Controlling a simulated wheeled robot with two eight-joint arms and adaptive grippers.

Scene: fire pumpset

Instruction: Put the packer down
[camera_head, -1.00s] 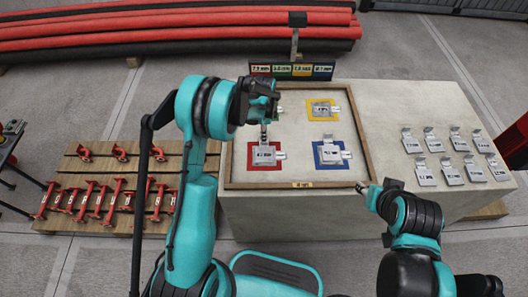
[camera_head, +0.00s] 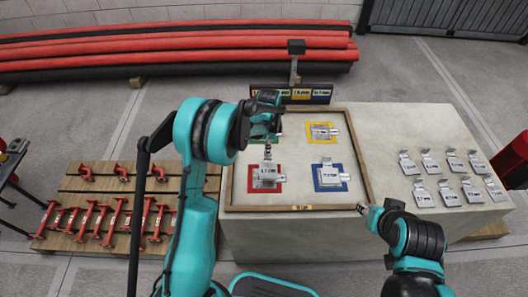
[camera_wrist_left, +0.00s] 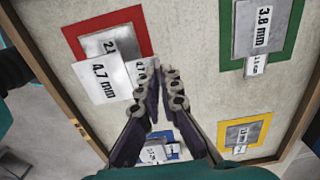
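My left gripper (camera_head: 267,152) points down over the framed tray; its fingertips also show in the left wrist view (camera_wrist_left: 164,72). They are closed together at the small tab of a grey packer (camera_wrist_left: 103,76) marked 4.7 mm. This packer lies over the red square (camera_wrist_left: 74,38), overlapping a second packer marked 2.1 there.
The tray (camera_head: 300,209) also has packers on yellow (camera_head: 323,132) and blue (camera_head: 330,176) squares; the green square (camera_wrist_left: 262,40) is largely hidden by my left gripper in the head view. Several packers (camera_head: 449,193) lie on the right.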

